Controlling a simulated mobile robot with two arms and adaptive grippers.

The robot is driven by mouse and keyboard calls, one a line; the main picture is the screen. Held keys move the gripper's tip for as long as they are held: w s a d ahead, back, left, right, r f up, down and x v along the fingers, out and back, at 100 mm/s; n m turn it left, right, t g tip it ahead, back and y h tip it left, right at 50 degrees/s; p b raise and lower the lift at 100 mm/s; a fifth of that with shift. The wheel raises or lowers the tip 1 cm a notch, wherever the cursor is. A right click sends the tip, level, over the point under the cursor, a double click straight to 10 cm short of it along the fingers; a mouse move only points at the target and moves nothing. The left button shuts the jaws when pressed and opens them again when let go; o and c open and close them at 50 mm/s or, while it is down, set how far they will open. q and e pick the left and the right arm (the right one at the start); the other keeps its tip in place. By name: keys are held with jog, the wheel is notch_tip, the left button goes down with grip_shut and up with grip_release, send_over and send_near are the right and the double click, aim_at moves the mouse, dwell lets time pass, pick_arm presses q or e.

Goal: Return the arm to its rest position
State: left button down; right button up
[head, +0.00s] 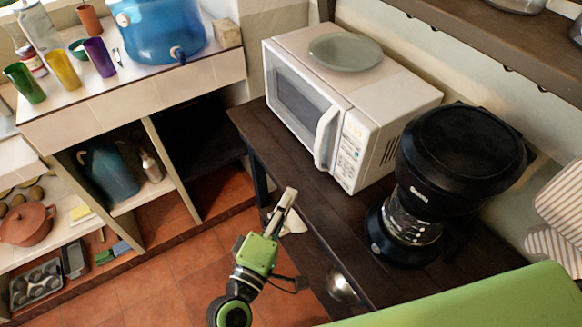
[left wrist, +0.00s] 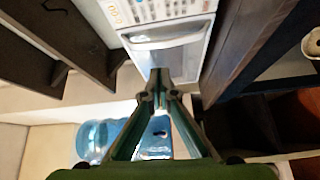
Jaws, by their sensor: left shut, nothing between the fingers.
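My left gripper (head: 290,194) is at the front edge of the dark wooden table, in front of the white microwave (head: 347,128). Its fingers are shut and hold nothing. In the left wrist view the gripper (left wrist: 159,75) shows with its fingertips together, with the microwave (left wrist: 175,50) beyond it. It appears apart from the microwave. My right gripper is in neither view.
A black coffee maker (head: 460,160) stands on the dark table (head: 262,140), right of the microwave. A green plate (head: 346,52) lies on the microwave. At left, a tiled counter (head: 130,92) bears cups and a blue water jug (head: 158,30). Open floor (head: 185,275) lies left of my arm.

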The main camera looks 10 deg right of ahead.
pick_arm(q)
jog(key=shift+s, duration=0.15)
jog(key=s+a+f+m+g+y, duration=0.2)
jog(key=a+f, duration=0.2)
jog(key=f, duration=0.8)
jog(key=s+a+f+m+g+y, duration=0.25)
jog(key=a+f, duration=0.25)
jog(key=f, duration=0.8)
jog(key=s+a+f+m+g+y, duration=0.1)
jog(key=s+a+f+m+g, duration=0.2)
jog(key=f, duration=0.9)
jog(key=s+a+f+m+g+y, duration=0.1)
jog(key=s+a+f+g, duration=0.1)
jog(key=s+a+f, duration=0.4)
jog(key=s+a+f+m+g+y+b, duration=0.1)
jog(key=s+a+f, duration=0.5)
jog(key=s, duration=0.6)
jog(key=s+a+f+m+g+y, duration=0.2)
jog(key=s+a+f+g+y, duration=0.1)
jog(key=s+a+f, duration=0.4)
jog(key=shift+s+f+m+b, duration=0.35)
jog(key=shift+s+f, duration=0.2)
jog(key=shift+s, duration=0.7)
jog(key=shift+g, duration=0.25)
